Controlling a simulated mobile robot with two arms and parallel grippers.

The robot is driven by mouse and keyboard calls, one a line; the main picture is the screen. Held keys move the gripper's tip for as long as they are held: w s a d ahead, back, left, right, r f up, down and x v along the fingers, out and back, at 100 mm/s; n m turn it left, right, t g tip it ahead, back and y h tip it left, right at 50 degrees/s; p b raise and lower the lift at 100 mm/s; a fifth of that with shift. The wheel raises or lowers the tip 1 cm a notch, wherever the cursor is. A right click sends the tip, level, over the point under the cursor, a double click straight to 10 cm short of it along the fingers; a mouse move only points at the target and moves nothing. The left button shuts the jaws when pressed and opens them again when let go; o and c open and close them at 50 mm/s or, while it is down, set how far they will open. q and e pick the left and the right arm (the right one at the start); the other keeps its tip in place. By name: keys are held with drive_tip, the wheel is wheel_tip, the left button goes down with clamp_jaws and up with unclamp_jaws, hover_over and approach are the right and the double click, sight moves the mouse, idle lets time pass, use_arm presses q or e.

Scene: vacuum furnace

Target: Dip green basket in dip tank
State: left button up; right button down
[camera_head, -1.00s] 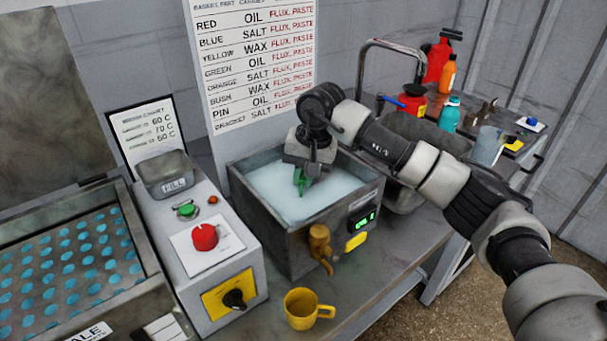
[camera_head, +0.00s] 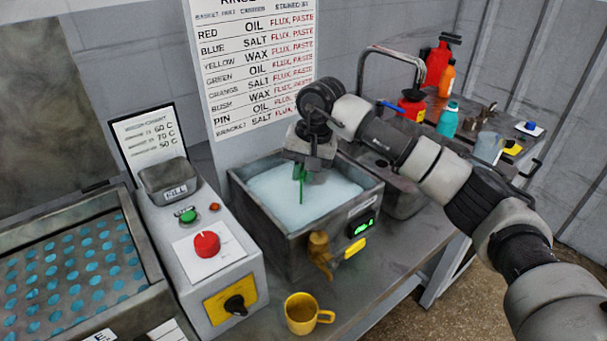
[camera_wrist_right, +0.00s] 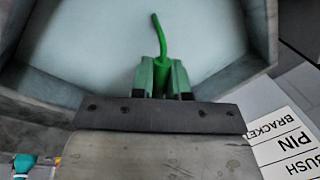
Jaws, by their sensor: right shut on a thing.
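The dip tank (camera_head: 262,228) is a grey metal box holding pale, cloudy liquid, with a green display and a brass tap on its front. My right gripper (camera_head: 301,172) points down over the back part of the tank, close above the liquid. It is shut on a thin green piece (camera_head: 300,188), seemingly the handle of the green basket. In the right wrist view the right gripper (camera_wrist_right: 161,78) holds a green rod (camera_wrist_right: 160,38) whose curved end extends over the liquid. No basket body shows; it may be under the cloudy liquid. My left gripper is out of view.
A control box (camera_head: 215,290) with a red knob and a FILL cup (camera_head: 169,182) stands left of the tank. A yellow mug (camera_head: 301,313) sits in front of the tank. A sink with a tap (camera_head: 400,50) and several bottles are at the right.

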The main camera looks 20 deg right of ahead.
wheel_tip(320, 180, up, 14)
drive_tip(key=p, duration=0.7)
drive_tip(key=shift+f, duration=0.25)
idle(0.4)
idle(1.2)
